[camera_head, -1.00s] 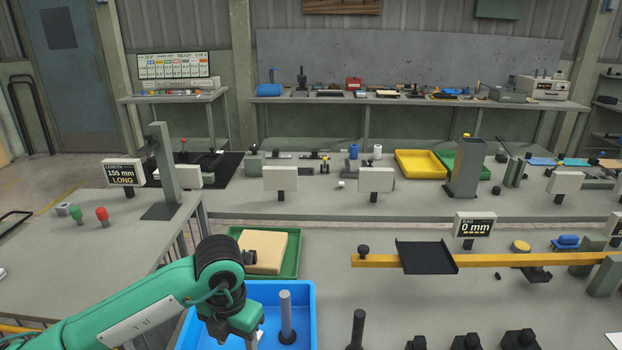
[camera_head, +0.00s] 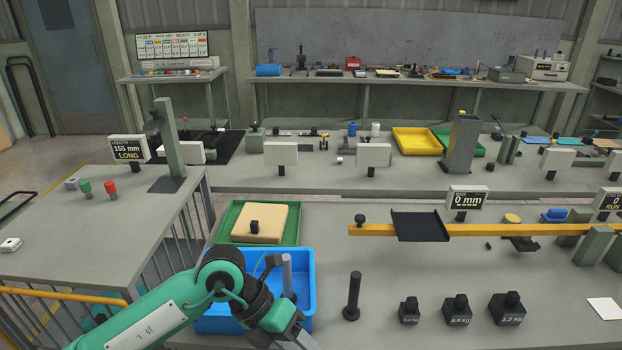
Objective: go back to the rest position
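My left arm comes in from the lower left, green with black joints. Its gripper (camera_head: 290,328) is low in the head view, in front of the blue bin (camera_head: 210,322), and overlaps the bin's right front part in the picture. Its fingertips are at or below the bottom edge, so I cannot tell whether they are open or shut. No held thing shows. My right arm and gripper are not in view.
A grey post (camera_head: 288,272) stands in the blue bin. Behind it is a green tray (camera_head: 229,218) with a beige block (camera_head: 262,222). A dark post (camera_head: 353,293) and black weights (camera_head: 458,311) stand right. A yellow beam (camera_head: 500,229) lies beyond them.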

